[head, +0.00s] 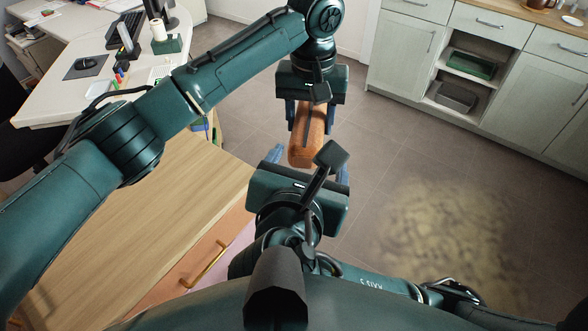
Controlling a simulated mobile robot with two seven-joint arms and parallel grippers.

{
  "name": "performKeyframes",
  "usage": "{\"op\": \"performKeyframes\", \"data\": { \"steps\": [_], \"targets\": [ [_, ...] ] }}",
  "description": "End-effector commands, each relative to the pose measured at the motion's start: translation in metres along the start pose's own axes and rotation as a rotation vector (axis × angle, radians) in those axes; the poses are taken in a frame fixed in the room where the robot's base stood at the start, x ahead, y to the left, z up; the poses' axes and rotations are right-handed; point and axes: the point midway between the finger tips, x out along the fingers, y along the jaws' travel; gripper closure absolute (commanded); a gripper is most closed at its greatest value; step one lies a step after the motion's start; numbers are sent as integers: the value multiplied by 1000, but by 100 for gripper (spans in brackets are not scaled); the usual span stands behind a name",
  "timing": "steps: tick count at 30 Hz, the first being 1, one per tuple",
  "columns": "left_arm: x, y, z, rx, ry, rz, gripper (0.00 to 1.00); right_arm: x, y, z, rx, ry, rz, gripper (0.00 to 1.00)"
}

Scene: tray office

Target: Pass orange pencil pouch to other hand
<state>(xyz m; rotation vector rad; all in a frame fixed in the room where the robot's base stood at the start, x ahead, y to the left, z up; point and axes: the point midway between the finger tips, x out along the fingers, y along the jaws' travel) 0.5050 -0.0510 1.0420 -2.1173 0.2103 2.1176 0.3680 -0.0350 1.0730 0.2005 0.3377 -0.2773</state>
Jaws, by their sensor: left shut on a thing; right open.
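The orange pencil pouch (303,152) is an elongated orange-brown block with a dark strip along its top. It hangs in the air over the floor, in the middle of the head view. My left gripper (307,108) comes from above in the picture and is shut on the far part of the pouch. My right gripper (309,164) is below it in the picture, open, with its blue fingertips pointing up toward the near end of the pouch. The fingers lie to either side of that end. I cannot tell whether they touch it.
A wooden-topped cabinet (130,215) with a brass handle (205,264) stands at left. A white desk (75,75) with a mouse pad (83,67) and keyboard (125,32) is beyond it. Pale green cabinets (407,55) line the back right. The floor (420,160) at right is clear.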

Motion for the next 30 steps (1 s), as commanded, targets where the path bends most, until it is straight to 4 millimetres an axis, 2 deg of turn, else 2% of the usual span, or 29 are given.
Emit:
{"op": "performKeyframes", "data": {
  "steps": [3, 6, 11, 24, 30],
  "targets": [
    [-1, 0, 0, 0, 1, 0, 76, -18, 9, -1, -100, 25, 33, 24],
    [0, 0, 0, 0, 1, 0, 76, -26, 13, -1, -153, 34, 47, 24],
    [0, 0, 0, 0, 1, 0, 76, -21, 14, -1, -183, 35, 51, 24],
    [0, 0, 0, 0, 1, 0, 76, 57, 18, -4, -182, 37, 48, 24],
    [0, 0, 0, 0, 1, 0, 76, 82, 19, -5, -181, 37, 51, 24]
  ]
}}
